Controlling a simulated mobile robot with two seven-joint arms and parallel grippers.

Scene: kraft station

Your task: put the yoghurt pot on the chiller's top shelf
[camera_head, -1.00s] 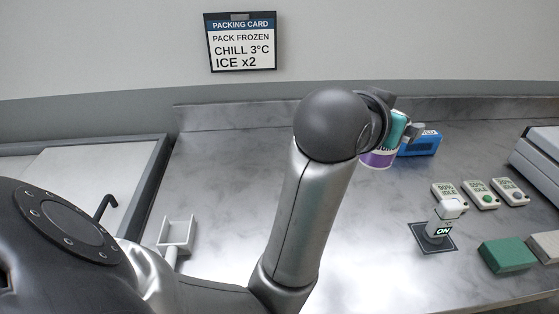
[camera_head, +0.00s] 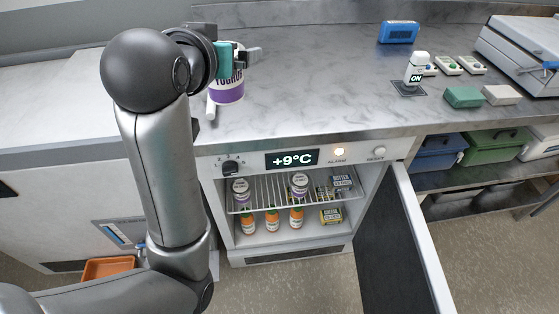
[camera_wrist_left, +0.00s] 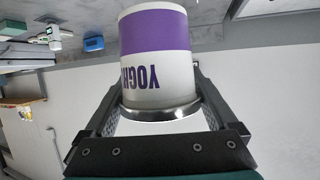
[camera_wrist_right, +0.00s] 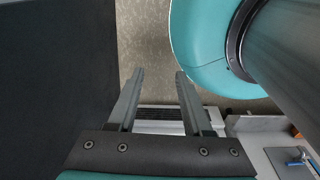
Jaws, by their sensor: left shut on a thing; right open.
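The yoghurt pot (camera_head: 229,91), white with a purple band, is in my left gripper (camera_head: 240,56) over the worktop's front part. The left wrist view shows the pot (camera_wrist_left: 153,60) between the two fingers. The chiller (camera_head: 290,240) below the worktop stands open, its door (camera_head: 395,250) swung out to the right. Its top shelf (camera_head: 268,190) is a wire rack, with two lidded pots (camera_head: 240,188) (camera_head: 299,182) and a butter pack (camera_head: 341,182) on it. My right gripper (camera_wrist_right: 160,75) is open and empty in the right wrist view; the head view does not show it.
Orange bottles (camera_head: 272,221) and a cheese pack (camera_head: 330,215) stand on the chiller's lower level. Its display (camera_head: 292,159) reads +9°C and the alarm lamp (camera_head: 339,152) glows. A blue box (camera_head: 398,32) and a white ON device (camera_head: 417,68) are on the worktop (camera_head: 320,90).

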